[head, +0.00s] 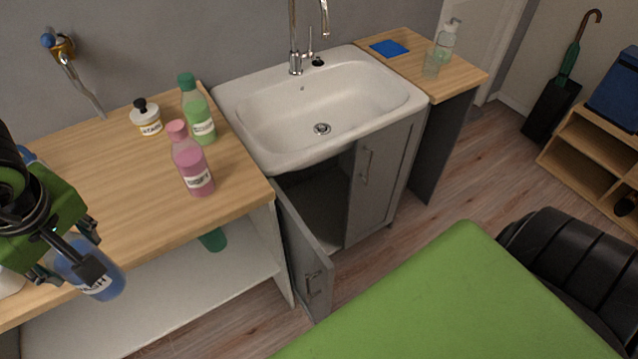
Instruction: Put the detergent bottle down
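A translucent blue bottle (108,284) with a white label is at the left of the head view, and I take it as the detergent bottle. My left gripper (72,258), green and black, is closed around it. The bottle is tilted, and its lower end overlaps the wooden worktop's (95,185) front edge in the picture. Its upper part is largely hidden by the gripper. I cannot tell whether it touches the worktop. My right gripper is not in view.
A pink bottle (190,160), a green bottle (197,112) and a white jar (146,120) stand on the worktop. A sink (260,110) adjoins it, with an open cabinet door (303,255) below. A white shelf (190,300) lies under the worktop. A green surface (450,300) is in front.

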